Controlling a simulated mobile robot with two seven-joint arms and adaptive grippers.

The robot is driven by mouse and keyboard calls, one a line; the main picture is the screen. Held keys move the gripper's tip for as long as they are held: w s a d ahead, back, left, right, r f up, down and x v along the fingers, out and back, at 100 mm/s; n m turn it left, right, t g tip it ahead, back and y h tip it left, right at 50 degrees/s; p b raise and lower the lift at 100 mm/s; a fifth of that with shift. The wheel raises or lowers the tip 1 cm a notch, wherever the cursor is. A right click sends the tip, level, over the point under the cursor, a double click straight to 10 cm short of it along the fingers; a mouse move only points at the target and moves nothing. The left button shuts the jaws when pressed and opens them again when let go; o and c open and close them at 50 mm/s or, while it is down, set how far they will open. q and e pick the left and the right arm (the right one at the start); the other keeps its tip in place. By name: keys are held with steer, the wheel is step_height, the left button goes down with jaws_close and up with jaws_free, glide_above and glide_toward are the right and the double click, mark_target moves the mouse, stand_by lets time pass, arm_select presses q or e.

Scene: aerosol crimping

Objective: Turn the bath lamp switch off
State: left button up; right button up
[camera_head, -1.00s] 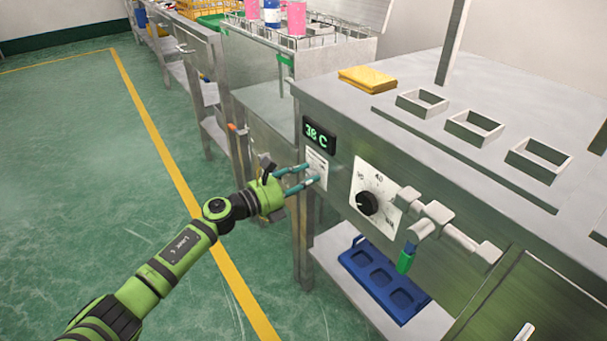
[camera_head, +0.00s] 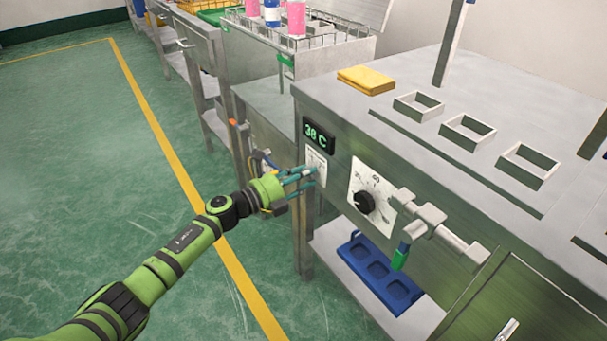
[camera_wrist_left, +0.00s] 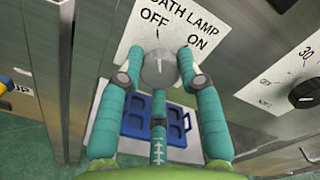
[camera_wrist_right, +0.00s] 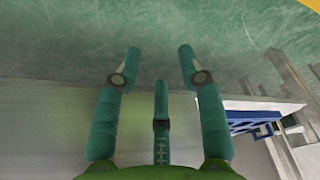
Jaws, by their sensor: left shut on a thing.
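The bath lamp switch is a round grey knob (camera_wrist_left: 158,70) on a white plate (camera_wrist_left: 143,30) marked OFF at upper left and ON at upper right, in the left wrist view. The knob's pointer mark is too small to read surely. My left gripper (camera_wrist_left: 157,62) is shut on the knob, one teal finger on each side. In the head view my left gripper (camera_head: 308,175) is at the plate (camera_head: 316,164) under the 38 C display (camera_head: 318,136); its fingers hide the knob there. My right gripper (camera_wrist_right: 154,66) is open and empty above the green floor.
A blue tray (camera_head: 380,272) lies on the lower shelf. The floor at left is clear.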

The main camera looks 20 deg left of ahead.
arm_select(q)
steer(key=shift+w+a+r, duration=0.1)
steer(key=shift+w+r, duration=0.05)
steer(key=shift+r, duration=0.15)
steer(key=o, duration=1.1)
steer(key=shift+o, duration=0.2)
steer(key=shift+f, duration=0.1)
steer(key=shift+f, duration=0.1)
steer(key=v, duration=1.2)
